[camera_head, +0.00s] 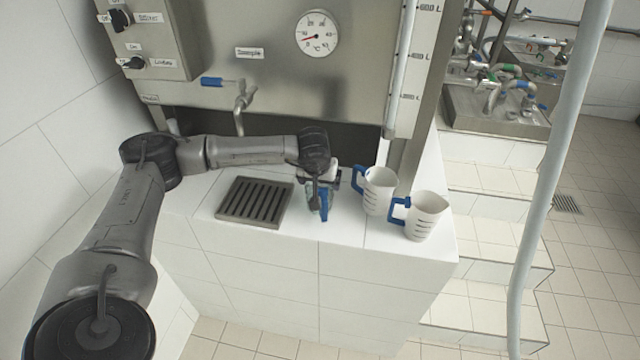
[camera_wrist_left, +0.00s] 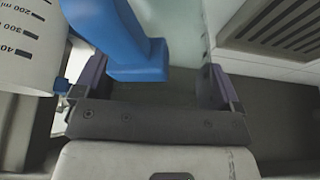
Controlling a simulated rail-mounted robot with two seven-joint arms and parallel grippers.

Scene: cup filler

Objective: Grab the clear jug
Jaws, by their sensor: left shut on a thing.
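The clear jug (camera_head: 312,203) stands on the white tiled counter, just right of the drain grate, with its blue handle toward the front. My left gripper (camera_head: 320,183) reaches it from above and is shut on it. The gripper and wrist hide much of the jug. In the left wrist view, the jug's blue handle (camera_wrist_left: 122,42) and a strip of see-through wall show at the gripper's fingers (camera_wrist_left: 152,88). The exact contact is hard to make out. My right gripper is in neither view.
Two white jugs with blue handles, one nearer the back (camera_head: 379,190) and one nearer the front (camera_head: 426,216), stand close on the right. The drain grate (camera_head: 254,202) is left. A steel tank with a tap (camera_head: 240,103) is behind. The counter's front edge is near.

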